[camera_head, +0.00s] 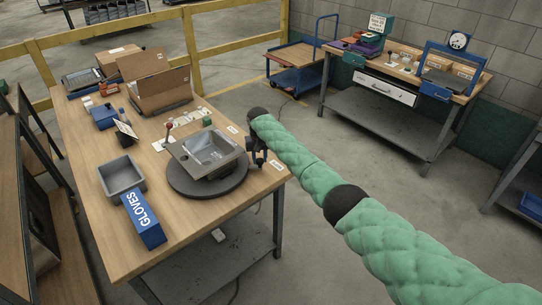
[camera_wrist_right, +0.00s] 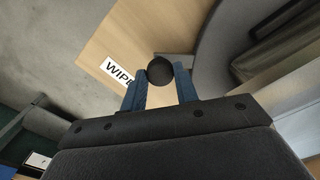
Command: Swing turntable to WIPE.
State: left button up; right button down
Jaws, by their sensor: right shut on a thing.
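The turntable (camera_head: 178,186) is a dark grey disc on the wooden table, carrying a grey metal sink (camera_head: 212,150). Its edge also shows in the right wrist view (camera_wrist_right: 212,60). My right gripper (camera_head: 258,158) is at the turntable's right side. In the wrist view its blue fingers (camera_wrist_right: 159,82) are closed around a black ball knob (camera_wrist_right: 160,69), beside a short grey bar at the disc's edge. The white WIPE label (camera_wrist_right: 118,70) lies on the table just left of the knob. My left gripper is not in view.
A grey bin (camera_head: 122,176) and a blue GLOVES box (camera_head: 144,219) stand left of the turntable. Cardboard boxes (camera_head: 160,90) stand at the back. Small white labels lie at the table's right edge (camera_head: 277,165) and behind the sink (camera_head: 232,129); they are too small to read here.

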jog(key=shift+s+m, duration=0.3)
jog(key=shift+s, duration=0.05)
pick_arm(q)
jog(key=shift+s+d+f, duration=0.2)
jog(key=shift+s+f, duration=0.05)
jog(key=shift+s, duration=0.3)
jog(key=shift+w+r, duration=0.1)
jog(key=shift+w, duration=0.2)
pick_arm(e)
jog(key=shift+s+f, duration=0.1)
jog(key=c, duration=1.1)
grip_release()
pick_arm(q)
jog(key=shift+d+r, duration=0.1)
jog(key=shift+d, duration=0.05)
pick_arm(e)
jog(key=shift+o, duration=0.2)
jog(key=shift+s, duration=0.1)
